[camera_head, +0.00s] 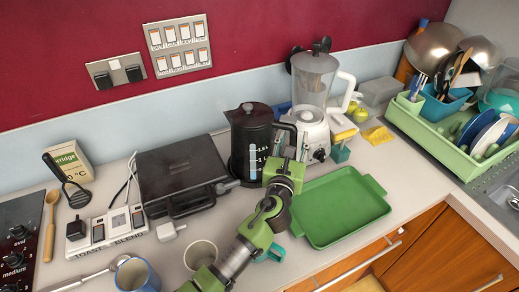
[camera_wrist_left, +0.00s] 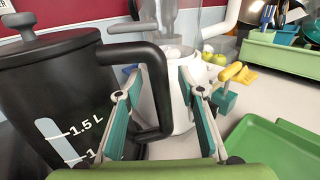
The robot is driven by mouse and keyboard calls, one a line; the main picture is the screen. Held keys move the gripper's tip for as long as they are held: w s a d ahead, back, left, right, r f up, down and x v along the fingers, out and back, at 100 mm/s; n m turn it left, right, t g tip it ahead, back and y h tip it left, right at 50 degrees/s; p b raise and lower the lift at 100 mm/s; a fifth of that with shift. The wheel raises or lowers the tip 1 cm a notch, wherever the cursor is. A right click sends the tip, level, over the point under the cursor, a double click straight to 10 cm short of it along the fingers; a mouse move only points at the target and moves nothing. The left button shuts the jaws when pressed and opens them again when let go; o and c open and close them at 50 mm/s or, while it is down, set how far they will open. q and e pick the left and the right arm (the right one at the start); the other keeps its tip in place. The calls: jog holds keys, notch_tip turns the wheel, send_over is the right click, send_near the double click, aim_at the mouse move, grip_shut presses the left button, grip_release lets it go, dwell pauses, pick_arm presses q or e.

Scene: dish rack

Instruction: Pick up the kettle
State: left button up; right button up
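The black kettle (camera_head: 251,140) stands upright on the counter against the back wall, with a clear level strip on its side. Its lid and body also show at the left of the left wrist view (camera_wrist_left: 50,95). Its black handle (camera_wrist_left: 158,95) points to the right. My left gripper (camera_head: 289,152) is at the handle side of the kettle. In the left wrist view my left gripper (camera_wrist_left: 160,108) is open, with its two teal-padded fingers apart on either side of the handle. Whether a finger touches the handle I cannot tell. My right gripper is not in view.
A blender (camera_head: 314,100) stands right behind the handle. A green tray (camera_head: 340,207) lies to the right, and a black grill (camera_head: 180,175) is close on the left. A green dish rack (camera_head: 440,140) is at the far right. Mugs, including a grey one (camera_head: 201,254), stand near the front edge.

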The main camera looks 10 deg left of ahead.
pick_arm(q)
jog(key=shift+s, duration=0.1)
grip_shut()
jog(key=shift+r, duration=0.35)
jog(key=shift+f, duration=0.1)
